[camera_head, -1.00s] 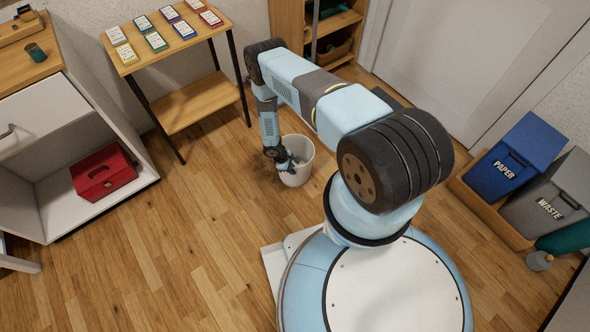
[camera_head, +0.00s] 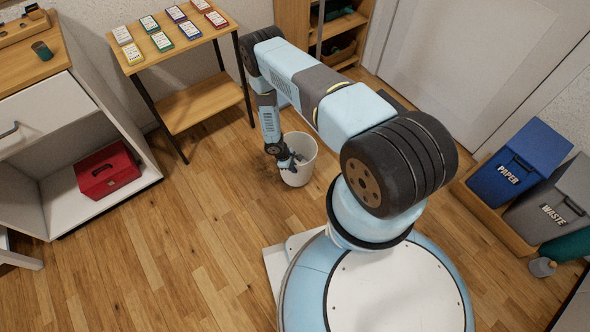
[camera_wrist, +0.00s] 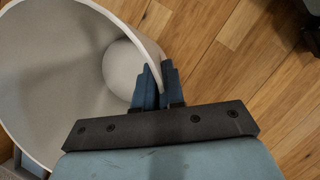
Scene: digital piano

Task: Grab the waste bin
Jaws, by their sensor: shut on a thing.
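The waste bin is a white, round, open-topped bin (camera_head: 301,170) on the wooden floor beside my base in the head view. In the wrist view the bin (camera_wrist: 40,75) fills the upper left, with its rim and inside visible and a pale round shape inside near the bottom. My gripper (camera_head: 291,163) reaches down at the bin's left rim. In the wrist view my gripper's blue fingers (camera_wrist: 157,88) are shut on the rim, one finger inside the bin and one outside.
A small table with cards (camera_head: 165,58) stands behind left. An open white cabinet holds a red box (camera_head: 107,171) at left. Paper bin (camera_head: 520,160) and grey waste container (camera_head: 553,200) stand right. Floor left of the white bin is clear.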

